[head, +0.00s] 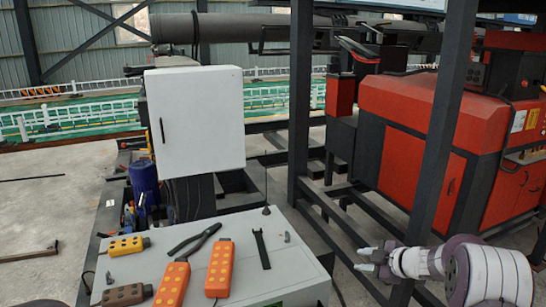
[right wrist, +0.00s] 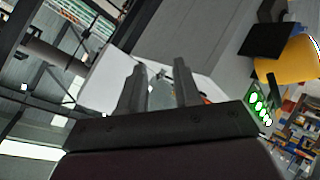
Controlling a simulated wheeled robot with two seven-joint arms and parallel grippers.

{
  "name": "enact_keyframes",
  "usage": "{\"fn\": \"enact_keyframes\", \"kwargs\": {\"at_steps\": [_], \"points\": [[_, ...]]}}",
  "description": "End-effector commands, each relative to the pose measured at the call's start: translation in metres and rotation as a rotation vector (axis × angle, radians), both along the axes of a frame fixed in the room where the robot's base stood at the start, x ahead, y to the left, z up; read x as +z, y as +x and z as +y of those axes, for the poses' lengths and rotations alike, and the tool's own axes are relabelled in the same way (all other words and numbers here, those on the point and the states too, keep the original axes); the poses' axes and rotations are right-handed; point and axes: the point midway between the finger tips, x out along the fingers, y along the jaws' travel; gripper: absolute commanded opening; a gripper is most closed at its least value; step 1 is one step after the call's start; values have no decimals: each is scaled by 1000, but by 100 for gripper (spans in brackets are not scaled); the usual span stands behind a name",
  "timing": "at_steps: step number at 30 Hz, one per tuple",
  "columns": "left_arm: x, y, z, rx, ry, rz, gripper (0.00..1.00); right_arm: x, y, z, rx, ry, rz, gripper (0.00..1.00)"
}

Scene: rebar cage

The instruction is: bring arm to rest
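My right arm comes in at the lower right of the head view. Its gripper (head: 364,260) points left, off the right side of the grey table (head: 300,282), with nothing visible held in it. In the right wrist view the two fingers of the right gripper (right wrist: 159,76) stand apart with no object between them. My left gripper is in neither view.
On the table lie an orange remote (head: 219,268), another orange remote (head: 172,285), a yellow remote (head: 128,245), a brown remote (head: 122,295) and pliers (head: 195,240). A dark steel post (head: 440,130) stands close behind my right arm. A red machine (head: 425,105) is beyond.

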Motion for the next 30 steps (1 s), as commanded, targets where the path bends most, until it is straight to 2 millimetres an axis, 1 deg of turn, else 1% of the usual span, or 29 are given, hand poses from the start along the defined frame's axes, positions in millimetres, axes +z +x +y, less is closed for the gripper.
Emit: {"fn": "enact_keyframes", "kwargs": {"at_steps": [1,2,3,4,5,6,8,9,11,12,14,15,18,20,21,24,30], "points": [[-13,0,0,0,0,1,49,-15,-1,-10,-164,12,21,33],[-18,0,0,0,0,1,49,-22,-5,-18,-280,20,46,33],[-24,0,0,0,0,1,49,-35,-16,-28,-428,29,96,33],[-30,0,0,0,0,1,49,-46,-29,-34,-536,37,143,33],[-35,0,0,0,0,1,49,-58,-45,-39,-639,42,200,33],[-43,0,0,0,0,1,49,-75,-72,-40,-767,53,287,33],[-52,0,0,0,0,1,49,-97,-115,-37,-921,67,421,33],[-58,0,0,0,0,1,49,-110,-143,-30,-1001,75,507,33],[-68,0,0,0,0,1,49,-127,-187,-16,-1105,92,637,33],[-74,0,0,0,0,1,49,-137,-214,-5,-1160,104,718,33],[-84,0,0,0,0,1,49,-149,-253,13,-1228,125,831,33],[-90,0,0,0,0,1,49,-155,-275,26,-1263,141,895,33],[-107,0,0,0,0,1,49,-168,-320,54,-1314,183,1009,33],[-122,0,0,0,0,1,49,-178,-334,69,-1302,206,1014,33],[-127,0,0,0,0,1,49,-177,-335,74,-1276,206,995,33],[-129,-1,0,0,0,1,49,-173,-330,80,-1244,208,971,33],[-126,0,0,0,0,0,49,-170,-330,80,-1243,205,970,33]]}}
